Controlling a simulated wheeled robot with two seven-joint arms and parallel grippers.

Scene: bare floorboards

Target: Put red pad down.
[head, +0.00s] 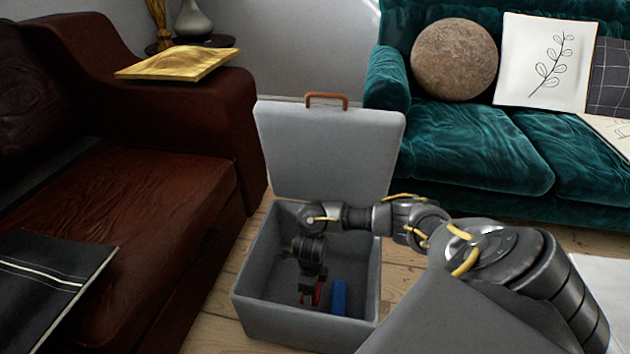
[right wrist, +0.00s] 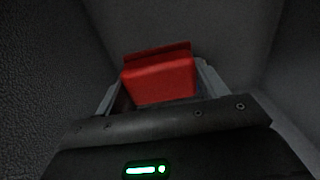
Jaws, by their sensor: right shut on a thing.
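The red pad (right wrist: 158,80) is between the fingers of my right gripper (right wrist: 155,92) in the right wrist view, with box walls around it. In the head view my right arm reaches down into an open grey box (head: 245,297). There the right gripper (head: 313,293) points down low inside the box, and only a small part of the red pad (head: 318,293) shows. I cannot tell whether the pad touches the box floor. A blue block (head: 339,297) is in the box just right of the gripper. My left gripper is not in view.
The box lid (head: 328,150) with a brown handle (head: 326,96) stands open at the back. A brown leather sofa (head: 120,195) is on the left and a teal sofa (head: 470,150) at the back right. Bare floorboards (head: 225,312) show around the box.

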